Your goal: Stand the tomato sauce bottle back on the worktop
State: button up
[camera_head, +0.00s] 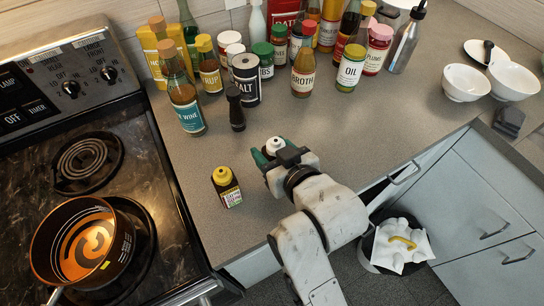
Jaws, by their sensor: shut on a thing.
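My gripper (276,158) is shut on a bottle with a white nozzle cap (276,145), which I take to be the tomato sauce bottle. Only its cap and shoulder show from above. Its body and label are hidden by the gripper, and it looks roughly upright. The gripper is over the front part of the grey worktop (340,145). I cannot tell whether the bottle's base touches the worktop.
A dark bottle with a yellow cap (226,187) stands left of my gripper. Several bottles and jars crowd the back, including a wine bottle (187,108) and a small black bottle (235,110). The stove with a pan (122,250) is left. White bowls (465,83) stand right.

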jog(key=shift+w+f+p, duration=0.15)
jog(key=shift+f+p, duration=0.2)
jog(key=shift+f, duration=1.35)
jog(key=shift+f, duration=0.15)
jog(key=o, duration=1.2)
